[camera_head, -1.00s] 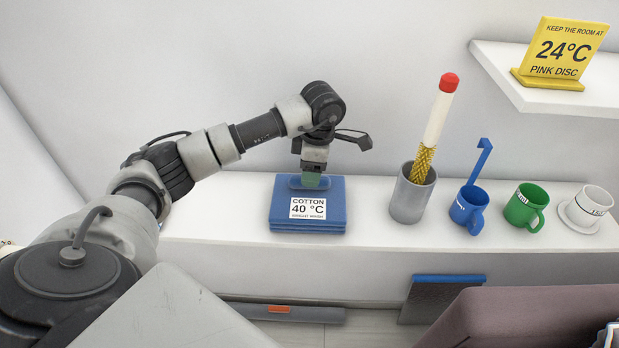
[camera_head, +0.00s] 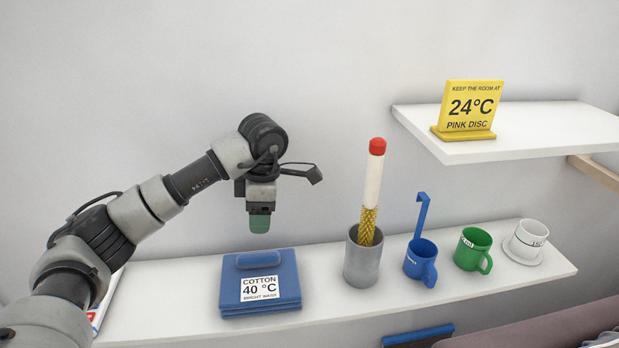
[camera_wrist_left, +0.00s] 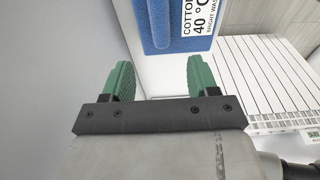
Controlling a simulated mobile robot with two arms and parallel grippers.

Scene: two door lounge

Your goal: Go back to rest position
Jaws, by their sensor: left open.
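My left gripper (camera_head: 260,222) hangs pointing down above the blue folded stack (camera_head: 236,283) labelled "COTTON 40 °C", which lies on the white shelf (camera_head: 190,325). A gap shows between the green fingertips and the stack. In the left wrist view the two green fingers of this gripper (camera_wrist_left: 154,82) stand apart with nothing between them. The blue stack (camera_wrist_left: 150,20) shows beyond them with part of its label. My right gripper is not in view.
Right of the stack stand a grey cup (camera_head: 362,266) holding a red-tipped white stick, a blue mug (camera_head: 416,262), a green mug (camera_head: 468,254) and a white cup (camera_head: 524,242). A yellow sign (camera_head: 470,106) stands on an upper shelf (camera_head: 540,135). A white slatted panel (camera_wrist_left: 255,80) shows in the wrist view.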

